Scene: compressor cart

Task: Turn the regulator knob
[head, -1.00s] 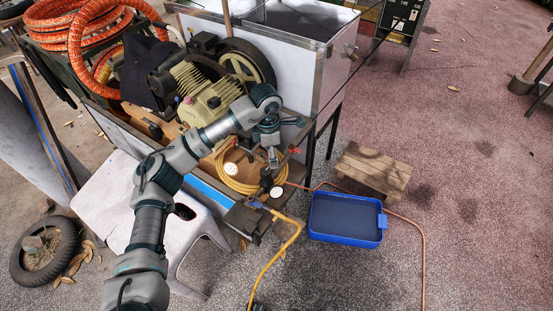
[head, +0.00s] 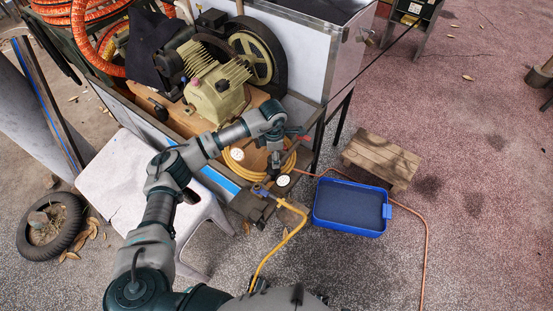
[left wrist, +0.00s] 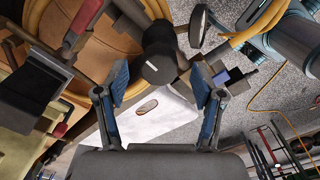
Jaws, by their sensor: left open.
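The regulator knob (left wrist: 160,62) is black and round in the left wrist view. It lies between the fingertips of my left gripper (left wrist: 158,82), whose two blue-padded fingers are spread apart. A gap shows on both sides, and I cannot tell how deep the knob sits between the pads. In the head view my left gripper (head: 275,168) points down over the regulator, beside two white-faced gauges (head: 283,181), and hides the knob. My right gripper is not in view.
A yellow hose (head: 274,250) runs down from the regulator. The compressor (head: 217,95) and a coiled yellow hose (head: 232,168) stand behind. A blue tray (head: 350,228) and a wooden stool (head: 380,161) are on the ground at right. A white stool (head: 125,180) stands at left.

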